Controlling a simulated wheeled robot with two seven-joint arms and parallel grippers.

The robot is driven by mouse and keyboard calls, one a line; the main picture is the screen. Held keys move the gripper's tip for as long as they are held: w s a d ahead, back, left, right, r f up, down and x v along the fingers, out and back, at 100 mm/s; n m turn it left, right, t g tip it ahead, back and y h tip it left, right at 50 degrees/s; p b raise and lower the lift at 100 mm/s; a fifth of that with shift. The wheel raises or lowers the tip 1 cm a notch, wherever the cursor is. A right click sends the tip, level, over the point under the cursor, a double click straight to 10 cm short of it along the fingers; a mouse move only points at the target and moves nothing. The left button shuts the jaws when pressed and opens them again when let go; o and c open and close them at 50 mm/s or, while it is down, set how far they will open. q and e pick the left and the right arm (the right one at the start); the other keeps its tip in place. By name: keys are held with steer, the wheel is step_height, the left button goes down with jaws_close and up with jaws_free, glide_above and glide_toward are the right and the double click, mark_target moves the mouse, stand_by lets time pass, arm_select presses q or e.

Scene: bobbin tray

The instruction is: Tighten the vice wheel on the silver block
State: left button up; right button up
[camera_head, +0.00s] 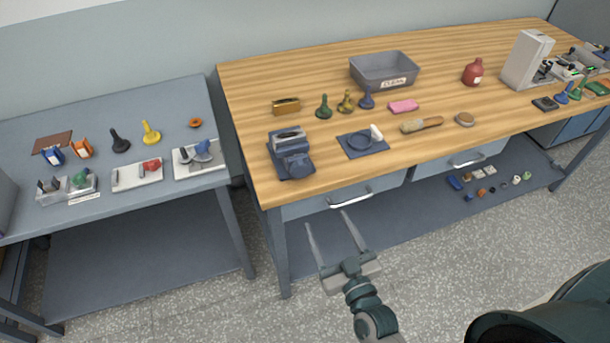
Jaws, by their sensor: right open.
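A small blue-grey vice (291,163) stands at the front left corner of the wooden workbench. A silver block (287,139) shows at its top; whether the jaws touch it is too small to tell. I cannot make out the wheel clearly. My right gripper (327,220) is open and empty, its two fingers spread wide. In the picture it is below and to the right of the vice, in front of the bench's front edge and apart from the vice. My left gripper is not in view.
A blue mat (345,150) with a dark ring and a white item lies right of the vice. A brass-coloured block (286,106) sits behind it. A grey bin (360,84) stands at the back. A drawer handle (350,199) juts from the bench front. A grey side table (100,212) stands left.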

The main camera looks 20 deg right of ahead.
mark_target(303, 173)
steer(key=w+b, duration=0.1)
steer(key=w, duration=0.4)
steer(key=w+b, duration=0.1)
steer(key=w, duration=0.5)
steer(key=w+b, duration=0.1)
steer(key=w, duration=0.5)
steer(key=shift+w+a+b, duration=0.1)
steer(key=shift+a+b, duration=0.15)
steer(key=shift+b, duration=0.15)
steer(key=shift+c, duration=0.5)
steer(key=c, duration=1)
